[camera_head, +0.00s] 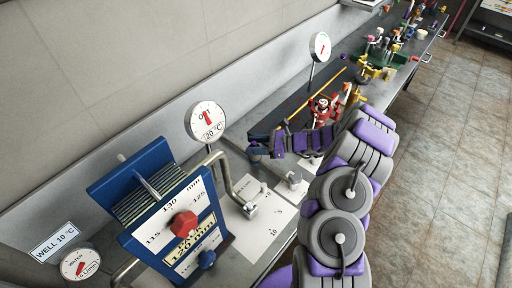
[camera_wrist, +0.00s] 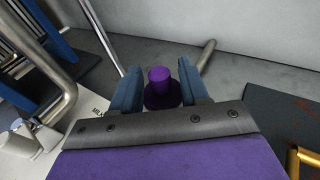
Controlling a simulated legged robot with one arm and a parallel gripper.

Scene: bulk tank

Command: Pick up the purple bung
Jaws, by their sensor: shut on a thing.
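The purple bung (camera_wrist: 160,88) has a round top and a wider rim below it. In the wrist view it sits between the two blue fingers of my gripper (camera_wrist: 160,80), which is shut on it. Parts of its sides are hidden by the fingers. In the head view my gripper (camera_head: 256,148) is over the steel bench near the wall, right of the blue plate unit. The bung is too small there to make out clearly. I cannot tell whether it is clear of the surface under it.
The blue plate unit (camera_head: 175,225) and a bent steel pipe (camera_head: 228,180) stand left of my gripper. A dial gauge (camera_head: 207,121) rises behind. A red item (camera_head: 322,108), a yellow rod (camera_head: 318,96) and a green tray (camera_head: 385,72) lie farther along the bench.

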